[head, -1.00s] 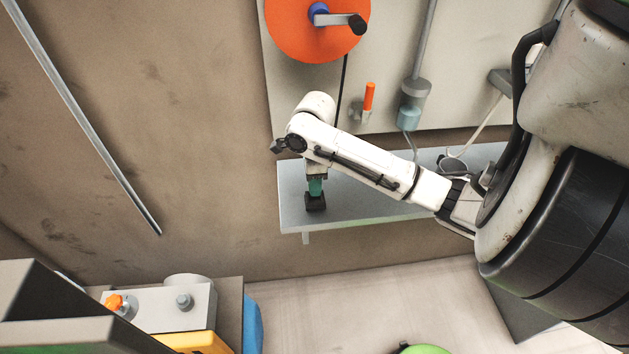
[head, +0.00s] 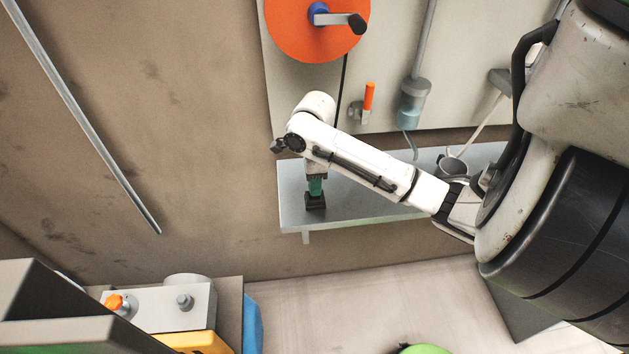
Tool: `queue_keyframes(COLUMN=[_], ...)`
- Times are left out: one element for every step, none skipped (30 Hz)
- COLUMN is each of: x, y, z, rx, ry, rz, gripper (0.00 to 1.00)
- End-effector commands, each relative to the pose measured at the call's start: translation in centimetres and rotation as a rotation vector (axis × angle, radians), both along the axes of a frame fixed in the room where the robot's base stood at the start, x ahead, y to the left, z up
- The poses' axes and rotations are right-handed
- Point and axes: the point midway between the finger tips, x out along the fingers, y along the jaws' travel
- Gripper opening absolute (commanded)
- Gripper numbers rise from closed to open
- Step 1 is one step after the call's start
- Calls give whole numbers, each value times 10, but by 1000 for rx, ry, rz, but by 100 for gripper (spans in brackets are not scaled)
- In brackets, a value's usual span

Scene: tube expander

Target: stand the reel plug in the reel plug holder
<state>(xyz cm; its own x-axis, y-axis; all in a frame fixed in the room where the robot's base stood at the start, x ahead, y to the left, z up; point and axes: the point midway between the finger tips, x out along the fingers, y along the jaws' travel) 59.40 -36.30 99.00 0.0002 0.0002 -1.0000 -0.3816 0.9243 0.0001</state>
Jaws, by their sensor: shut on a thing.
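My gripper (head: 316,173) points down over the left end of the grey shelf. It is shut on the teal reel plug (head: 315,187), which looks upright. Directly under the plug is a black block, which looks like the reel plug holder (head: 315,203), on the shelf. The plug's lower end meets the black block in the picture; I cannot tell whether it is seated in it or just above it. My arm's wrist hides the top of the gripper.
The grey shelf (head: 350,210) runs right under my arm, with a dark cup-like thing (head: 452,165) on it. An orange reel (head: 290,30) with a crank hangs on the wall panel above, its black cable (head: 344,85) running down behind my arm. An orange-handled valve (head: 369,97) sticks out nearby.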

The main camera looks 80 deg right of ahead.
Motion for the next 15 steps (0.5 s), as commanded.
queue_keyframes(x=[0, 0, 0, 0, 0, 0, 0, 0, 0, 0, 0, 0, 0, 0, 0], y=[0, 0, 0, 0, 0, 0, 0, 0, 0, 0, 0, 0, 0, 0, 0], z=[-1, -1, -1, -2, -2, -3, -3, -4, -4, -5, -5, -6, -6, -7, -7], rx=[0, 0, 0, 0, 0, 0, 0, 0, 0, 0, 0, 0, 0, 0, 0], ry=[0, 0, 0, 0, 0, -1, -1, -1, 0, 0, 0, 0, 0, 0, 0], rz=[0, 0, 0, 0, 0, 0, 0, 0, 0, 0, -1, -1, -1, -1, -1], gripper=[0, 0, 0, 0, 0, 0, 0, 0, 0, 0, 0, 0, 0, 0, 0])
